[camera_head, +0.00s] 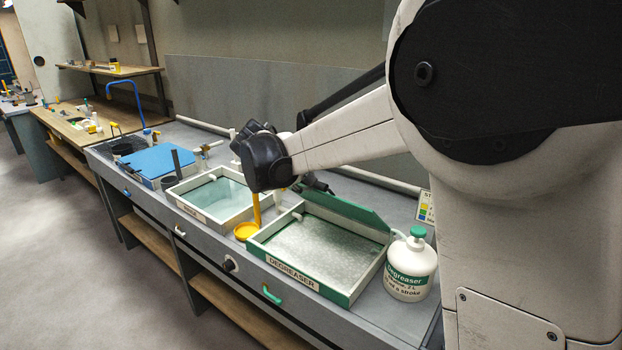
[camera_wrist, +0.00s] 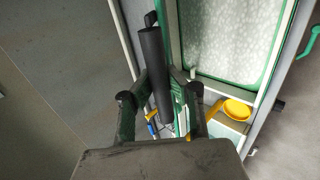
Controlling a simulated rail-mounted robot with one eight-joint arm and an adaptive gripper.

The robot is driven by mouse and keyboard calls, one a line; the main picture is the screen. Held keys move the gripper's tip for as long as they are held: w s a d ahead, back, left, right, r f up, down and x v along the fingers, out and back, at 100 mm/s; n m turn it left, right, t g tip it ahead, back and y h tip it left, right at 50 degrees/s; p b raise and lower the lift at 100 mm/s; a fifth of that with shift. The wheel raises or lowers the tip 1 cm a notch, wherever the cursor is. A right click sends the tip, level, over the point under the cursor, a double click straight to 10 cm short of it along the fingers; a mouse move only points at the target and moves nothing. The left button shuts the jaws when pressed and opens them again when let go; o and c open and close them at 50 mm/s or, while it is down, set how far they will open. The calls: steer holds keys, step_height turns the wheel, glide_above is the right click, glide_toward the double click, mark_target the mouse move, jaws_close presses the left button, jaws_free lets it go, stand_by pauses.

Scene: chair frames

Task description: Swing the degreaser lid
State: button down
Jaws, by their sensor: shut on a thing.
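The degreaser tub (camera_head: 292,284) is a white-and-green box with a labelled front and a pale mottled surface inside. Its green lid (camera_head: 345,210) stands raised and tilted along the tub's back edge. In the wrist view the tub's rim (camera_wrist: 271,62) is at upper right. My gripper (camera_wrist: 160,100) is beside the tub, with its fingers on either side of a dark cylindrical handle (camera_wrist: 152,62), and is shut on it. The handle appears to belong to the lid; their join is unclear. In the head view my arm partly hides the gripper.
A white degreaser bottle (camera_head: 407,270) stands right of the tub. A yellow ladle (camera_head: 246,231) is left of it, also in the wrist view (camera_wrist: 237,109). A rinse tub (camera_head: 220,199) and a blue-topped box (camera_head: 157,162) stand further left. A pipe (camera_head: 375,180) runs along the wall.

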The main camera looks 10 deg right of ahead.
steer(key=shift+s+a+f+b, duration=0.4)
steer(key=shift+a+f, duration=0.1)
steer(key=shift+f, duration=0.15)
steer(key=shift+s+a+f+b, duration=0.4)
steer(key=shift+a+f, duration=0.05)
steer(key=shift+f, duration=0.25)
steer(key=shift+s+a+f+b, duration=0.4)
steer(key=shift+a+f, duration=0.1)
steer(key=shift+f, duration=0.15)
steer(key=s+a+f+b, duration=0.2)
steer(key=a+f+b, duration=0.1)
steer(key=f+b, duration=0.2)
steer(key=shift+s+f, duration=0.35)
steer(key=shift+f, duration=0.65)
step_height(320, 180, down, 8)
steer(key=s+a+b, duration=0.1)
steer(key=b, duration=0.4)
steer(key=shift+s+a, duration=0.2)
steer(key=shift+a, duration=0.1)
steer(key=c, duration=1.7)
jaws_free()
steer(key=shift+r, duration=0.1)
steer(key=shift+s, duration=0.1)
